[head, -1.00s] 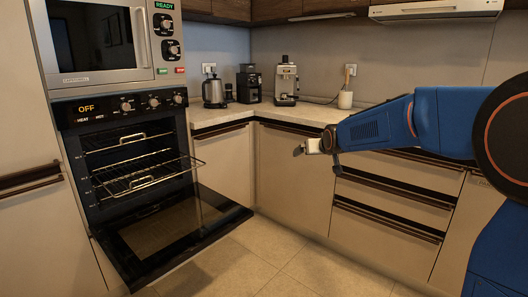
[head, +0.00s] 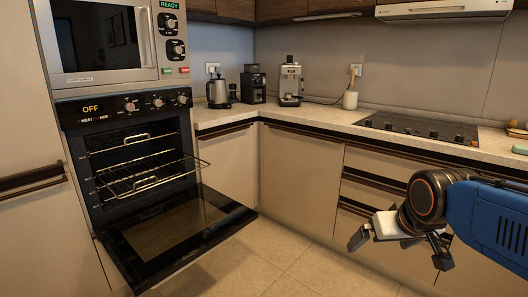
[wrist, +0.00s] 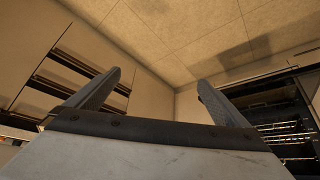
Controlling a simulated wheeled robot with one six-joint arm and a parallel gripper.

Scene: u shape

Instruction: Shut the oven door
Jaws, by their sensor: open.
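The oven (head: 75,160) stands at the left with its display reading OFF. Its black door (head: 222,222) hangs down open, roughly level, with its glass facing up. A wire rack (head: 150,175) sticks out of the cavity above the door. My gripper (head: 400,252) is at the lower right, well to the right of the door and apart from it. Its two fingers are spread and empty. In the wrist view the fingers (wrist: 159,80) are also spread with nothing between them. The dark oven front with its racks shows at that view's right edge (wrist: 285,125).
A microwave (head: 100,40) sits above the oven. The counter (head: 330,118) holds a kettle (head: 218,92), a grinder, a coffee machine (head: 290,84) and a black cooktop (head: 420,128). Drawers line the right side. The tiled floor (head: 260,255) between door and gripper is clear.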

